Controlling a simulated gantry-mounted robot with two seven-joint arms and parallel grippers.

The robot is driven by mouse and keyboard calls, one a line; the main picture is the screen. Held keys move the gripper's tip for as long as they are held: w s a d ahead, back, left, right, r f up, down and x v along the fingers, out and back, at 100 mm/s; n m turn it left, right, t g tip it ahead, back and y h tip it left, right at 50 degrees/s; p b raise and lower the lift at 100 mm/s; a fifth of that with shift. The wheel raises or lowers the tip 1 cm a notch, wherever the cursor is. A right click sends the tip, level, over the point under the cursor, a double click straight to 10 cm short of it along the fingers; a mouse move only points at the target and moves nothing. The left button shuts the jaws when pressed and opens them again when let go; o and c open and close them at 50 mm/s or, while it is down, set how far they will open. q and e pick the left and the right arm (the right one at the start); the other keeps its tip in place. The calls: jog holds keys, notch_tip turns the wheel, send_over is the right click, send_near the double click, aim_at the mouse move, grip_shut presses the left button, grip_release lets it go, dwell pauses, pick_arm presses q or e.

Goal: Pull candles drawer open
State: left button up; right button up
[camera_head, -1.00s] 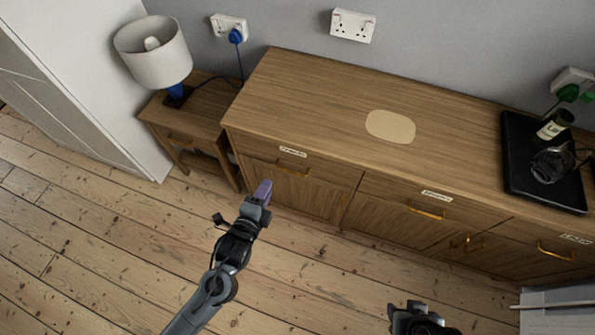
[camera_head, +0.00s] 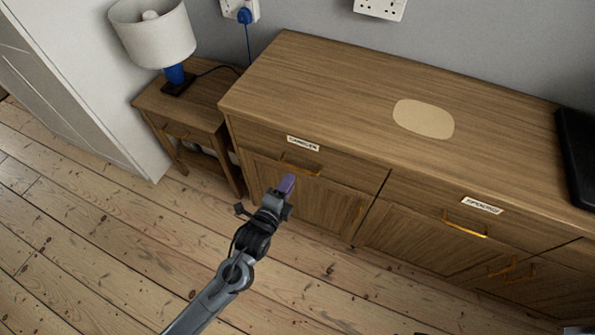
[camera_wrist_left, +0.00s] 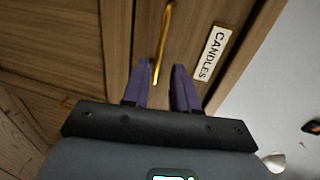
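The candles drawer (camera_head: 335,159) is the left top drawer of the wooden sideboard and looks shut. Its white label (camera_head: 303,143) reads CANDLES in the left wrist view (camera_wrist_left: 215,53). Its brass handle (camera_head: 300,167) sits below the label. My left gripper (camera_head: 287,186) is just in front of and below the handle in the head view. In the left wrist view its two purple fingers (camera_wrist_left: 160,88) are apart, with the handle (camera_wrist_left: 163,42) ahead, roughly between them. I cannot tell whether they touch it. My right gripper is barely at the bottom edge of the head view, if at all.
The sideboard top (camera_head: 340,85) is largely bare, with a pale oval mat (camera_head: 424,118) and a dark tray (camera_head: 578,160) at right. A second labelled drawer (camera_head: 440,205) is to the right. A small side table (camera_head: 205,105) with a lamp (camera_head: 153,35) stands left. Floorboards (camera_head: 110,240) are clear.

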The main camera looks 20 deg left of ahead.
aim_at(297, 168)
pick_arm(q)
jog(key=w+b, duration=0.1)
jog(key=w, duration=0.1)
jog(key=w+f+b, duration=0.1)
jog(key=w, duration=0.2)
jog(key=w+b, duration=0.1)
jog(key=w, duration=0.1)
jog(key=shift+w+d+f, duration=0.2)
jog(key=shift+f, duration=0.05)
grip_shut()
